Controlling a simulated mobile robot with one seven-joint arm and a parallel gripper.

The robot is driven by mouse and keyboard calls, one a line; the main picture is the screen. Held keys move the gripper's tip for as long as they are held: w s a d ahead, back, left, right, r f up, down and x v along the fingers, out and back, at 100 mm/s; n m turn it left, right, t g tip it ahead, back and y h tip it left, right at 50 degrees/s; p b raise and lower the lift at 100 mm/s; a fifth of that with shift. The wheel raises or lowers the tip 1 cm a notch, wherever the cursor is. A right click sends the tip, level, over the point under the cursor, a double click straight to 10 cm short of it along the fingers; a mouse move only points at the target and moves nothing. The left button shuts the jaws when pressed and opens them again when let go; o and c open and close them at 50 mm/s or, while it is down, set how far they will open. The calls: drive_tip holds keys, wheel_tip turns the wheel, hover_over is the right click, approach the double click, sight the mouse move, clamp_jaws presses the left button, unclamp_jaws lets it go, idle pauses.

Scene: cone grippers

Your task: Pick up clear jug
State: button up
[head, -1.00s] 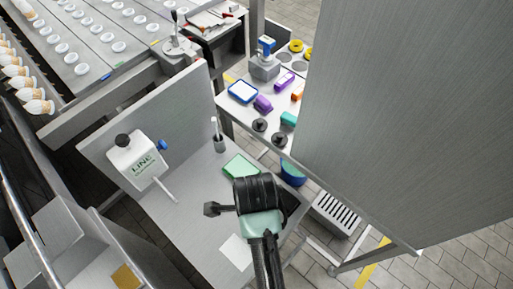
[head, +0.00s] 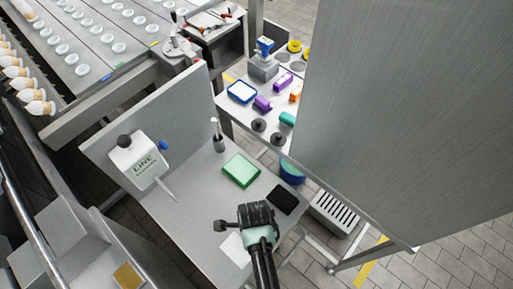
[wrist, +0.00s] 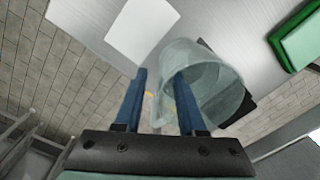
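The clear jug (wrist: 224,72) shows in the wrist view as a translucent, greenish vessel with its round mouth towards the camera. My gripper (wrist: 160,76) has its two blue fingers apart. The right finger overlaps the jug's mouth and the left finger lies just outside its left side, so part of the jug's wall shows between them. I cannot tell whether either finger touches it. In the head view my gripper (head: 255,218) is over the front of the grey table (head: 195,200); its fingertips and the jug are hidden there.
A white sheet (head: 234,249), a green box (head: 241,170) and a black pad (head: 285,198) lie on the table. A white LINE dispenser (head: 138,160) stands at the left. A large grey panel (head: 410,120) fills the right side.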

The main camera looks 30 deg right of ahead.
drive_tip(key=shift+f, duration=0.35)
clamp_jaws()
idle(1.2)
